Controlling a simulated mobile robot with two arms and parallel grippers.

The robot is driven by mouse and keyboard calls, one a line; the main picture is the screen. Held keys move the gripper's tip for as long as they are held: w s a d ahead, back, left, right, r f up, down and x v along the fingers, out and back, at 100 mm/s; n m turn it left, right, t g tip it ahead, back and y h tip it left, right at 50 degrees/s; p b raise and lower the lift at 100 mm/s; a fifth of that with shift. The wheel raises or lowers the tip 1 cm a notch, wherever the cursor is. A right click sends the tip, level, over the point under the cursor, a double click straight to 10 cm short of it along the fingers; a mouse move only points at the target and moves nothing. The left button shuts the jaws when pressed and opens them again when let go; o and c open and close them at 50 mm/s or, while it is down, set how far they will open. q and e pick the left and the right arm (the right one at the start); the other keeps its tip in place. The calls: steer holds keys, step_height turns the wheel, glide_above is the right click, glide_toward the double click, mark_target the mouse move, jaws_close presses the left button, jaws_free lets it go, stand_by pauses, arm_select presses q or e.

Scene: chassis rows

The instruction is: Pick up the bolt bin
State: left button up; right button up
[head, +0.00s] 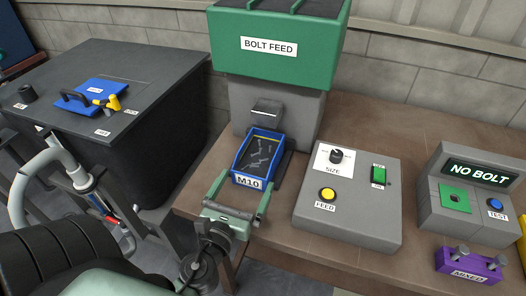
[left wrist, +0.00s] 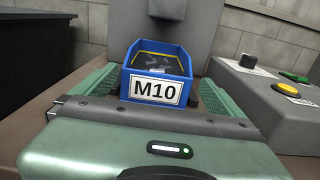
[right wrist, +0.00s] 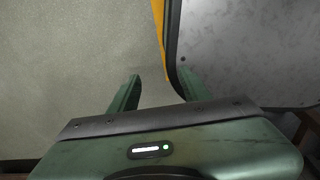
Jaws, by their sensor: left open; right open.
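The bolt bin (head: 261,154) is a blue open-topped box with a white M10 label, holding several grey bolts. It stands upright under the spout of the green and grey bolt feed (head: 273,50). My left gripper (head: 240,192) is open just in front of the bin. In the left wrist view the bin (left wrist: 157,70) sits between the tips of the open left fingers (left wrist: 150,92); I cannot tell whether they touch it. My right gripper (right wrist: 160,88) is open and empty, seen only in the right wrist view, over a pale floor and a grey panel edge.
A grey control box (head: 348,200) with a yellow feed button stands right of the bin. A NO BOLT tester (head: 470,195) and a purple MIXED block (head: 470,266) are farther right. Bare bench shows in front of the control box.

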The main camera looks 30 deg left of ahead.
mark_target(258, 169)
arm_select(q)
steer(key=x, duration=0.1)
steer(key=p+x, duration=0.1)
steer(key=x, duration=0.2)
steer(key=shift+r+p, duration=0.35)
steer(key=shift+p, duration=0.05)
steer(key=shift+w+f, duration=0.15)
steer(key=shift+w, duration=0.1)
steer(key=p+x, duration=0.2)
steer(key=x, duration=0.3)
steer(key=shift+a, duration=0.2)
steer(key=shift+w, duration=0.3)
steer(key=shift+s, duration=0.1)
steer(key=c, duration=1.7)
arm_select(e)
steer(key=r, duration=0.1)
steer(key=s+r, duration=0.1)
steer(key=r, duration=0.2)
steer(key=shift+s+d+r, duration=0.3)
steer(key=shift+s+d, duration=0.05)
